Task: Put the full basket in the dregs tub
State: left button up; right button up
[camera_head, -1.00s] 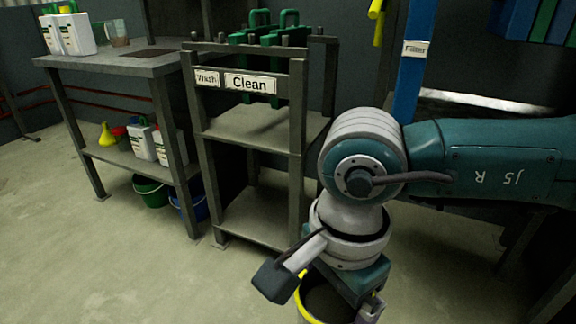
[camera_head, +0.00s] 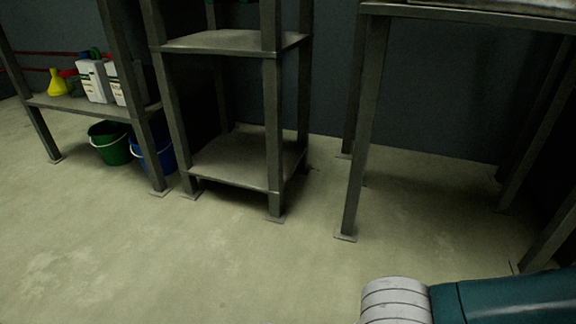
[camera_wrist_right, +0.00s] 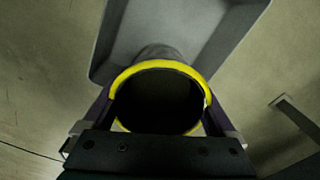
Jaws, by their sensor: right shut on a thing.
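The basket (camera_wrist_right: 125,82) is a round, dark vessel with a yellow rim, seen from above in the right wrist view. Its inside is too dark to show any contents. My right gripper (camera_wrist_right: 158,114) is shut on it, with a finger at either side. A grey, angular, tub-like container (camera_wrist_right: 236,38) shows beyond and partly behind the basket; it bears no readable label and the gap between them cannot be judged. In the head view, only part of my right arm shows at the bottom right. My left gripper is not in view.
A grey shelf stand (camera_head: 235,165) stands in the middle, and a table leg (camera_head: 362,150) is to its right. A green bucket (camera_head: 110,145) and a blue bucket (camera_head: 160,155) sit under the left bench (camera_head: 60,103). The front floor (camera_head: 200,260) is clear.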

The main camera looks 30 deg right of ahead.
notch_tip(320, 180, down, 12)
jog(key=b, duration=0.7)
jog(key=shift+r+b, duration=0.25)
jog(key=shift+b, duration=0.05)
notch_tip(320, 180, down, 4)
jog(key=b, duration=0.4)
jog(key=shift+f, duration=0.25)
jog(key=shift+r, duration=0.2)
jog(key=o, duration=1.1)
jog(key=shift+f, duration=0.15)
